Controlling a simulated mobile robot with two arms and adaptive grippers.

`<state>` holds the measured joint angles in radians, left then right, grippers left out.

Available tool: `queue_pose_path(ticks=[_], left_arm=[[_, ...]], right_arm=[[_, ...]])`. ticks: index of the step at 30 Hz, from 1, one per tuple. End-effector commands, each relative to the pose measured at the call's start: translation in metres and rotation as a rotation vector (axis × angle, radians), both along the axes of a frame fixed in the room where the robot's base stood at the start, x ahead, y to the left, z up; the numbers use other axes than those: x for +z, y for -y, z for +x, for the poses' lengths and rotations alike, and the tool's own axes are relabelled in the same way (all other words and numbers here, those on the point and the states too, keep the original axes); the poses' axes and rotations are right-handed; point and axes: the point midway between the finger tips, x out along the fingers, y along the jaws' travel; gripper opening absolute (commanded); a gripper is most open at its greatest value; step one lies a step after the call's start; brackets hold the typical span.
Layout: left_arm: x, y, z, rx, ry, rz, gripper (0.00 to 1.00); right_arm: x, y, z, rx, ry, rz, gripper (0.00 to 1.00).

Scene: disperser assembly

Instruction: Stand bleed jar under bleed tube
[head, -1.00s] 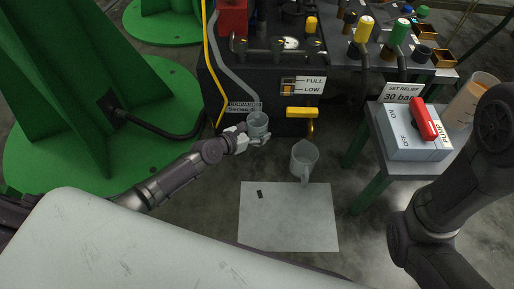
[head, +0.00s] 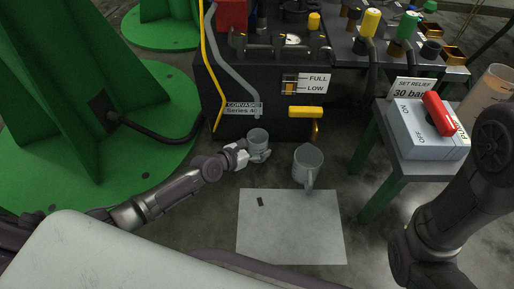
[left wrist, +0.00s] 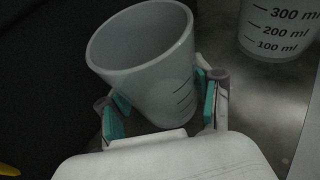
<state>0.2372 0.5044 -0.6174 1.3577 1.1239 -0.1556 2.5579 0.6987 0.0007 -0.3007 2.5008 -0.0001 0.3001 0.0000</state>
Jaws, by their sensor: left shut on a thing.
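The bleed jar, a small clear grey cup (head: 258,139), is held low in front of the dark machine. In the left wrist view the jar (left wrist: 150,60) has its open mouth up and is tilted in the picture, with graduation lines on its side. My left gripper (head: 243,157) is shut on it; teal-padded fingers (left wrist: 160,110) clasp opposite sides. The grey bleed tube (head: 232,72) runs down the machine's front and ends just above the jar's mouth. I cannot tell whether the jar's base touches the floor. My right gripper is out of the picture.
A larger graduated jug (head: 307,163) stands right of the jar. A white sheet (head: 290,230) lies on the floor in front. A yellow-handled valve (head: 305,112) sticks out from the machine. A green-legged table (head: 372,205) carries the pump switch box (head: 420,132).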

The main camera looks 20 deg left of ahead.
Motion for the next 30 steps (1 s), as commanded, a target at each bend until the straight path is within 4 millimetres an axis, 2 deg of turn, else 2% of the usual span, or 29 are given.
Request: queue_pose_path(ticks=[2, 3, 7, 20, 25, 30], left_arm=[[-0.002, 0.0, 0.0, 0.0, 0.001, 0.0, 0.3], [-0.002, 0.0, 0.0, -0.001, 0.001, 0.0, 0.7], [-0.002, 0.0, 0.0, -0.001, 0.001, 0.0, 0.89], [0.001, 0.0, -0.001, 0.0, -0.001, 0.0, 0.89], [0.018, -0.016, -0.027, 0.001, -0.004, 0.004, 0.89], [0.031, -0.033, -0.059, -0.001, -0.003, 0.004, 0.89]], right_arm=[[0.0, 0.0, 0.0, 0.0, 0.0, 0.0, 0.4], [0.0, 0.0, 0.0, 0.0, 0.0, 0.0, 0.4], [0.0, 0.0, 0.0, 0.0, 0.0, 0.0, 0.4], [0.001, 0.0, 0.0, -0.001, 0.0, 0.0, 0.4], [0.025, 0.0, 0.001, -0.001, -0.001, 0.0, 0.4], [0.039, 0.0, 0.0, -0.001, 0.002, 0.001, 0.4]])
